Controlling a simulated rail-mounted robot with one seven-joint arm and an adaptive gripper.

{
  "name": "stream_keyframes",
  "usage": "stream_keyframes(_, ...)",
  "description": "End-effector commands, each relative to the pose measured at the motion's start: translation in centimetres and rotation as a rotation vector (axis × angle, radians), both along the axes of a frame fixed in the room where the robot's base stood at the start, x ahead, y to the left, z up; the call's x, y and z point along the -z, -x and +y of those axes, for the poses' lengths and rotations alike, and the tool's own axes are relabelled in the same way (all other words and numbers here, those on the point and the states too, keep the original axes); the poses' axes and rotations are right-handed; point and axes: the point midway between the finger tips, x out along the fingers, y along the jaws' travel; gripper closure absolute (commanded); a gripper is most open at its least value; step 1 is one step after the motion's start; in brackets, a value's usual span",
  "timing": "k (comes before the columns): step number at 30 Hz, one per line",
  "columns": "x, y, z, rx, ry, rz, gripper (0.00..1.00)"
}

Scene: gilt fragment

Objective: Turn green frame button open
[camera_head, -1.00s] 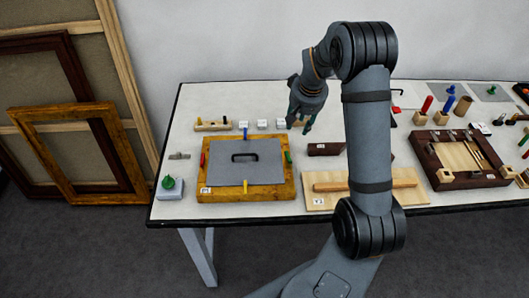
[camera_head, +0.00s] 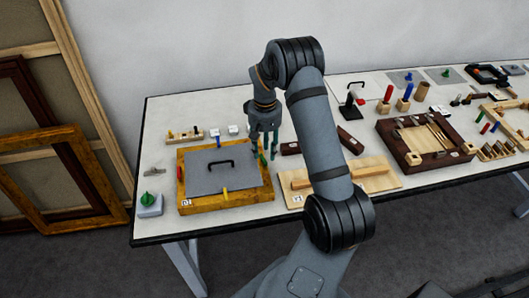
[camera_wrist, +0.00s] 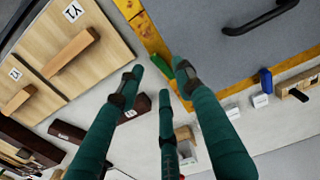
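The gilt frame (camera_head: 183,190) lies on the left part of the table with a grey panel and black handle inside it. The green frame button (camera_head: 262,158) is on its right rail, partly behind my fingers. In the wrist view the green button (camera_wrist: 181,66) shows beside the tip of one finger; I cannot tell if they touch. My gripper (camera_head: 265,143) is over the frame's right rail. In the wrist view my gripper (camera_wrist: 160,82) is open, its teal fingers spread and nothing between them.
A blue button (camera_head: 217,142), a yellow button (camera_head: 225,194) and a red button (camera_head: 180,172) sit on the other rails. A wooden board (camera_head: 370,182) with a bar lies to the right. A grey block with a green knob (camera_head: 149,199) stands at the front left.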

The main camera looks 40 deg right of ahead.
Motion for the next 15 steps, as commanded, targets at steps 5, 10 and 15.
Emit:
stream_keyframes(5,1.9,0.0,0.0,-0.001,0.0,0.001,0.65)
stream_keyframes(10,2.7,-0.1,0.1,-0.001,0.001,-0.002,0.65)
stream_keyframes(15,2.7,-0.1,0.0,0.0,0.001,-0.002,0.65)
